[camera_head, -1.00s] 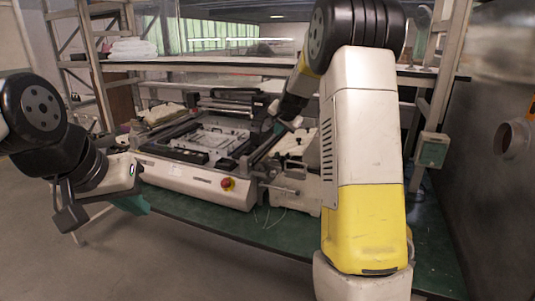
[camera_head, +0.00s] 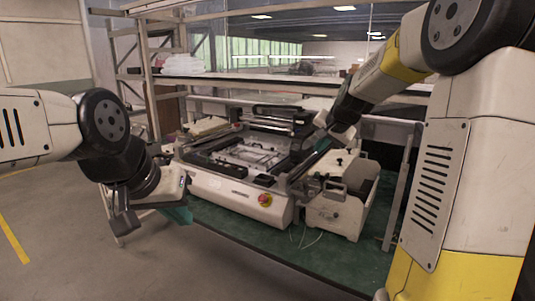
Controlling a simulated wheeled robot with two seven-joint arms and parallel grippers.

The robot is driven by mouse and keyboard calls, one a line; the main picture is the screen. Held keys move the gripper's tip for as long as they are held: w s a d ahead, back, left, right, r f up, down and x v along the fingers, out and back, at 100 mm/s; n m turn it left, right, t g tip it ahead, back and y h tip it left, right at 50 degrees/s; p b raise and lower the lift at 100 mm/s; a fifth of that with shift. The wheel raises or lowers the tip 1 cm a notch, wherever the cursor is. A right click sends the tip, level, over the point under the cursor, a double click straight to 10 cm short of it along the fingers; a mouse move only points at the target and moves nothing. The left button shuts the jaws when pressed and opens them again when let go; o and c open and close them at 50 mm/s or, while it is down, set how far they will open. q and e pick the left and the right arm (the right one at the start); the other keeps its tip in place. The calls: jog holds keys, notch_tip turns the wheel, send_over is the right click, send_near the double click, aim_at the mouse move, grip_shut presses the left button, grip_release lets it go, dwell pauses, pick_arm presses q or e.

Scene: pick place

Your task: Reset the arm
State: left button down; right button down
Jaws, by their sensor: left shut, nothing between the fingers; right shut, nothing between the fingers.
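My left gripper (camera_head: 150,210) hangs in front of the table's left front edge, left of the white machine. It is shut and empty, with a dark finger and a teal part showing. My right arm rises at the right of the view and reaches inward over the machine's right side. My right gripper (camera_head: 313,155) is shut and empty, close above the machine's right part; whether it touches is hard to tell. The white machine (camera_head: 222,191) stands on the green table (camera_head: 215,228), with a red and yellow stop button (camera_head: 265,199) on its front.
A white fixture box (camera_head: 335,217) with handles stands right of the machine. A shelf (camera_head: 225,84) with white bags (camera_head: 182,63) runs behind. Metal posts rise at the back left. The grey floor (camera_head: 60,255) at the lower left is clear.

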jog(key=s+a+n+g, duration=0.1)
jog(key=s+a+n, duration=0.1)
jog(key=s, duration=1.4)
jog(key=s+a+f+n+g, duration=0.1)
jog(key=s+a+n, duration=0.2)
jog(key=s, duration=1.3)
jog(key=shift+s+f+n+y, duration=0.2)
jog(key=shift+n+y, duration=0.1)
jog(key=shift+n, duration=0.7)
